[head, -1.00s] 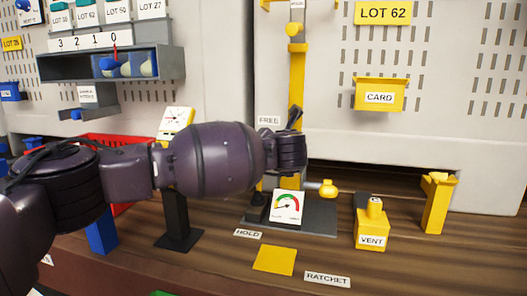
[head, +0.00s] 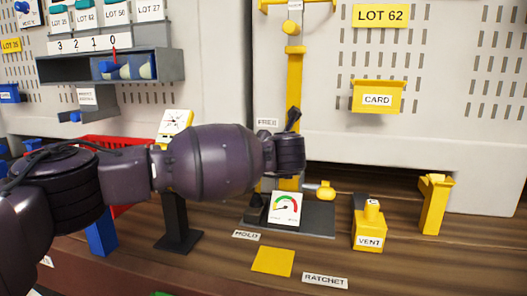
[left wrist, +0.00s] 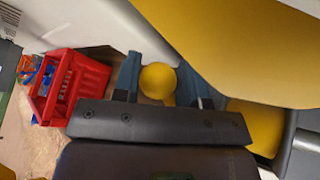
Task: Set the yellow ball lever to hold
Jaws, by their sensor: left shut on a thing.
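My left arm comes in from the left in the head view, and its wrist covers the lower part of the yellow post (head: 294,80). A dark tip of my left gripper (head: 293,119) shows beside the post, and the rest of the gripper is hidden. In the left wrist view my left gripper (left wrist: 160,84) is shut on a yellow ball (left wrist: 158,80) between its two blue-grey fingers. The ball and its lever are hidden behind my arm in the head view. The FREE label (head: 267,122) is left of the post, and the HOLD label (head: 247,235) lies on the bench.
A dial gauge (head: 285,207) stands on the dark base (head: 317,222), with another yellow knob (head: 325,190) beside it. The VENT block (head: 369,230) and a yellow bracket (head: 434,205) stand to the right. A red crate (left wrist: 68,82) lies left of the gripper.

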